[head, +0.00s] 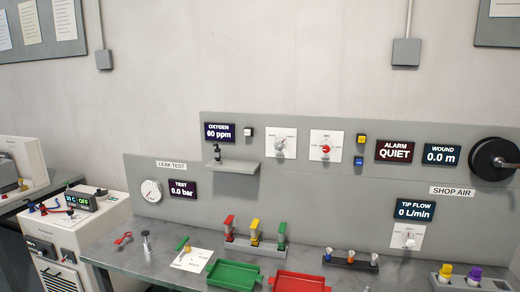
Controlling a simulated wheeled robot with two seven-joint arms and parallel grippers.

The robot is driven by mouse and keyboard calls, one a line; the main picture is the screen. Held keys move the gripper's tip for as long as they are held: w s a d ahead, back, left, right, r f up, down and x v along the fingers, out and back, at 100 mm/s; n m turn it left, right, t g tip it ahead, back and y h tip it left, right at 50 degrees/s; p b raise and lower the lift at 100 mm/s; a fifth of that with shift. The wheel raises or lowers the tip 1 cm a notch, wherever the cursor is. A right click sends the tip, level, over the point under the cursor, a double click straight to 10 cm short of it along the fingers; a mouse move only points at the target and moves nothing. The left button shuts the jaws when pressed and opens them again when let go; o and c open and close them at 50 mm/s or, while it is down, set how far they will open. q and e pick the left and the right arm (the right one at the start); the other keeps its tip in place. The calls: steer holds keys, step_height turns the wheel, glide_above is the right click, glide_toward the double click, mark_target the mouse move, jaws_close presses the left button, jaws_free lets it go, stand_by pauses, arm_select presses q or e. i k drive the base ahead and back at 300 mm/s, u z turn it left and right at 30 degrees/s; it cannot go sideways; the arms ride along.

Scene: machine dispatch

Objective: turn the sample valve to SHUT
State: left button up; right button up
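No valve in the head view carries a label that I can read as SAMPLE, so I cannot tell which is the sample valve. A grey knob (280,144) sits on a white plate on the wall panel, right of the OXYGEN display (219,132), which reads 60 ppm. A red knob (326,149) sits on a similar plate to its right. A third knob (408,241) is below the TIP FLOW display (415,210). A green lever with a yellow hub (187,250) stands on a bench plate. The small position labels are unreadable. Neither gripper shows.
The grey bench (130,262) holds a green tray (232,276), a red tray (300,284) and a rack (254,247) with colored handles. A small shelf (232,168) juts out from the panel. A black reel (492,160) is at the right.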

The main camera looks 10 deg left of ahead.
mark_target(278, 145)
steer(key=u, duration=0.25)
steer(key=k, duration=0.4)
steer(key=u, duration=0.75)
steer(key=i, duration=0.9)
steer(key=z, duration=0.55)
